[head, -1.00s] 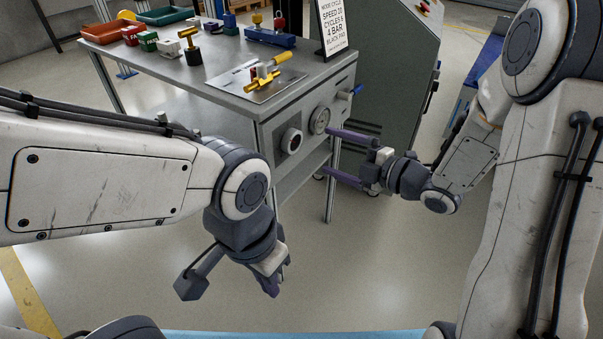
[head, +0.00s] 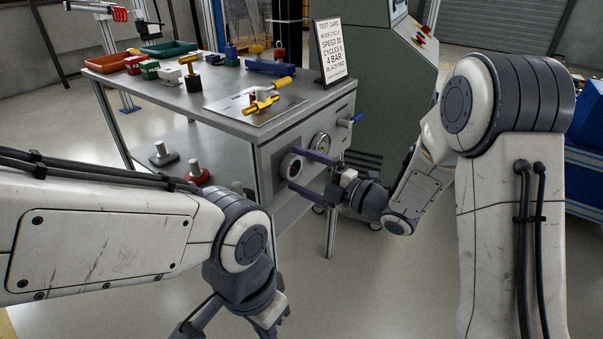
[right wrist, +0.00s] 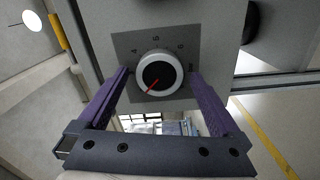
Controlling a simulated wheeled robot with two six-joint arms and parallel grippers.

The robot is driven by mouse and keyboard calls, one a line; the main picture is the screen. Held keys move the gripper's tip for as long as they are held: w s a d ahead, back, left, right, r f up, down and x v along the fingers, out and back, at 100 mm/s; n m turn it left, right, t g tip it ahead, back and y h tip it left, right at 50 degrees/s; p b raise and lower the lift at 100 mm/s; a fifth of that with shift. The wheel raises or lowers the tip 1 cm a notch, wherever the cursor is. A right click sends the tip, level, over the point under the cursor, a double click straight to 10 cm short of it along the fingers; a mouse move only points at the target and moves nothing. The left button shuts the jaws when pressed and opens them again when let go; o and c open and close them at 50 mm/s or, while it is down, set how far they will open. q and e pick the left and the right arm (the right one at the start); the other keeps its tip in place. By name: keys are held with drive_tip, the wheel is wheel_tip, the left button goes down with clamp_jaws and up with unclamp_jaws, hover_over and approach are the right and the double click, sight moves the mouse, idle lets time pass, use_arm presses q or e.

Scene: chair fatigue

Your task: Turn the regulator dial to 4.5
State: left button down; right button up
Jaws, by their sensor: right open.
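The regulator dial (head: 292,167) is a white-rimmed knob with a dark centre on the front panel of the grey bench. In the right wrist view the dial (right wrist: 160,75) sits on a dark numbered plate (right wrist: 124,46), and its red pointer aims to the lower left. My right gripper (head: 304,171) is open, its purple fingers reaching to the panel. In the right wrist view the fingers stand on either side of the dial; whether they touch it I cannot tell. My left gripper (head: 232,322) hangs low, partly cut off by the bottom edge.
A grey cabinet (head: 378,85) stands behind. The floor in front is clear.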

drive_tip(key=shift+w+a, duration=0.1)
drive_tip(key=c, duration=1.3)
drive_tip(key=shift+m, duration=0.3)
drive_tip(key=m+p, duration=0.3)
drive_tip(key=m, duration=0.2)
drive_tip(key=shift+r, duration=0.1)
drive_tip(key=m+p, duration=0.3)
drive_tip(key=m, duration=0.2)
drive_tip(key=shift+m+p, duration=0.4)
drive_tip(key=m+p, duration=0.5)
drive_tip(key=m, duration=0.1)
drive_tip(key=shift+m+p, duration=1.6)
drive_tip(key=shift+m, duration=0.8)
